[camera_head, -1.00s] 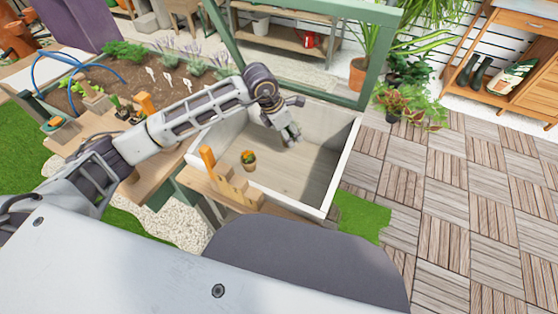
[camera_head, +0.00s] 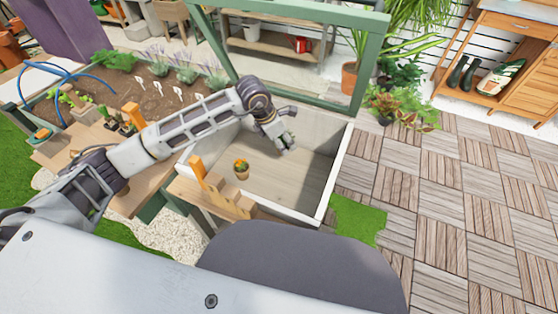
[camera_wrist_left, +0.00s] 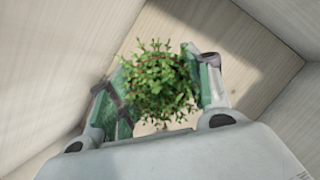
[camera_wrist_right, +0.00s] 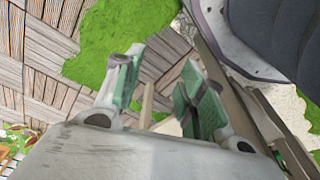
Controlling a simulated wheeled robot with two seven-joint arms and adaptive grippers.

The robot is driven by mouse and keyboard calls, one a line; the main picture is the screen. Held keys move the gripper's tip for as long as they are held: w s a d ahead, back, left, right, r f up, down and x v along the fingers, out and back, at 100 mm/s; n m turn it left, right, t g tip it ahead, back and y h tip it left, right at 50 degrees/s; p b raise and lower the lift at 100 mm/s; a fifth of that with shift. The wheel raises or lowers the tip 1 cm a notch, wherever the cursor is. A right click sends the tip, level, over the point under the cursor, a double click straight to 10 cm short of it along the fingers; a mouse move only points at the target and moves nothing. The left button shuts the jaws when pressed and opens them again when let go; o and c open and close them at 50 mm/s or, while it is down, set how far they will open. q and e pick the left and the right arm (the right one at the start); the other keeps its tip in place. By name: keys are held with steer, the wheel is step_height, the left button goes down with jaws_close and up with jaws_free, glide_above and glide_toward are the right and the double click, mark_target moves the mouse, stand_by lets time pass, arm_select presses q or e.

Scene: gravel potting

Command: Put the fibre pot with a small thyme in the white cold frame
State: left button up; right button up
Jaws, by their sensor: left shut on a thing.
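The white cold frame (camera_head: 336,172) is an open box with a pale wooden floor, in the middle of the head view. My left gripper (camera_head: 285,143) reaches into it near the back, pointing down. In the left wrist view, a small bushy green thyme (camera_wrist_left: 158,75) sits between the two fingers of this gripper (camera_wrist_left: 164,95), which is shut on its pot. The foliage hides the fibre pot, and I cannot tell whether its base touches the floor. My right gripper (camera_wrist_right: 160,92) is open and empty over the ground outside; it is out of the head view.
The green raised lid (camera_head: 300,55) is behind. A wooden shelf (camera_head: 212,192) with an upright orange tool is at the left edge. The frame's floor at right is clear.

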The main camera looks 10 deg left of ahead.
arm_select(q)
step_height(320, 180, down, 4)
steer(key=shift+r, duration=0.2)
steer(key=shift+f, duration=0.35)
arm_select(e)
steer(key=shift+s+a+r, duration=0.1)
steer(key=shift+a+r, duration=0.15)
steer(key=shift+r, duration=0.75)
arm_select(q)
steer(key=shift+f, duration=0.1)
arm_select(e)
steer(key=shift+f, duration=0.15)
